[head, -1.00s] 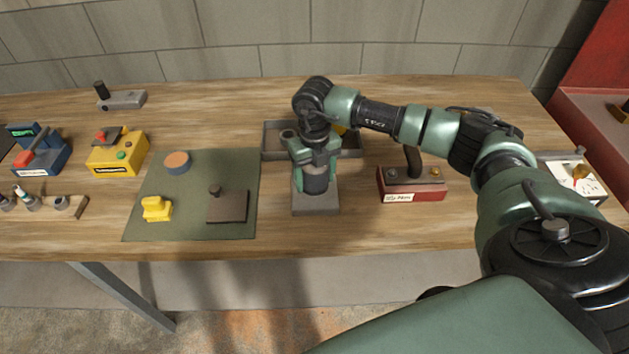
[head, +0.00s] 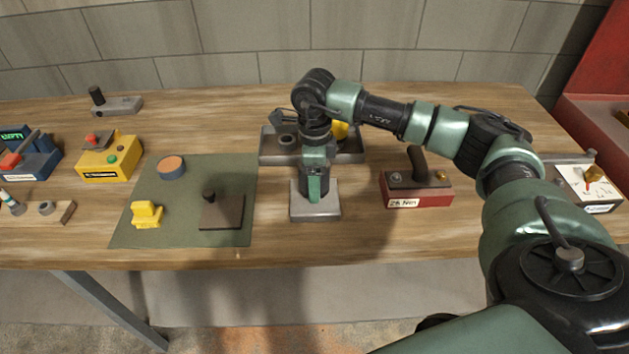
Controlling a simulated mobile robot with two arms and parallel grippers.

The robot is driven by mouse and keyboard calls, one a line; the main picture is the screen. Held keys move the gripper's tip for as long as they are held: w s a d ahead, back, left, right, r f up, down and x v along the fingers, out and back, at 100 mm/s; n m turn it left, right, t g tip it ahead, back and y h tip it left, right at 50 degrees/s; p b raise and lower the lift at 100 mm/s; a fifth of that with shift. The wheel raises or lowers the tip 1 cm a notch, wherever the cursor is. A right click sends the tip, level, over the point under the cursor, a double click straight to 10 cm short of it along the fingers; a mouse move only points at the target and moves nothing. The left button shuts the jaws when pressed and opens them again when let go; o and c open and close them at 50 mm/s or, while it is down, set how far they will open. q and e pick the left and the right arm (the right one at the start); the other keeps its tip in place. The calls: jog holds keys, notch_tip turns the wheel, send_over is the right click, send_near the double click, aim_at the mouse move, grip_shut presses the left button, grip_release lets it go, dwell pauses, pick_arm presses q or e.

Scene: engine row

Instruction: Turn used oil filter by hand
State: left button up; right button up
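The used oil filter (head: 325,187), a dark upright cylinder, stands on a grey block (head: 315,212) near the middle of the bench. My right gripper (head: 314,184) points straight down over it, with green fingers around the filter's sides. One finger is in front and covers much of the filter; the far finger is hidden. The fingers look closed against the filter, which sits upright at the block. My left gripper is not in view.
A grey tray (head: 267,153) with a ring and a yellow item is behind. A red box marked 28 Nm (head: 418,199) is right. A green mat (head: 182,228) with a yellow piece, brown plate and orange-topped disc is left. A yellow box (head: 103,165) stands farther left.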

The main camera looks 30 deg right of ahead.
jog(key=o, duration=1.9)
jog(key=shift+c, duration=0.2)
notch_tip(320, 180, up, 7)
jog(key=shift+w+f+b, duration=0.1)
jog(key=shift+b, duration=0.85)
jog(key=r+p, duration=0.1)
jog(key=p, duration=0.1)
jog(key=shift+r+p, duration=0.3)
jog(key=shift+r, duration=0.1)
jog(key=p, duration=0.5)
jog(key=shift+f, duration=0.2)
notch_tip(320, 180, down, 7)
jog(key=p, duration=0.2)
jog(key=shift+r+p, duration=0.15)
jog(key=shift+p, duration=0.15)
jog(key=shift+f, duration=0.8)
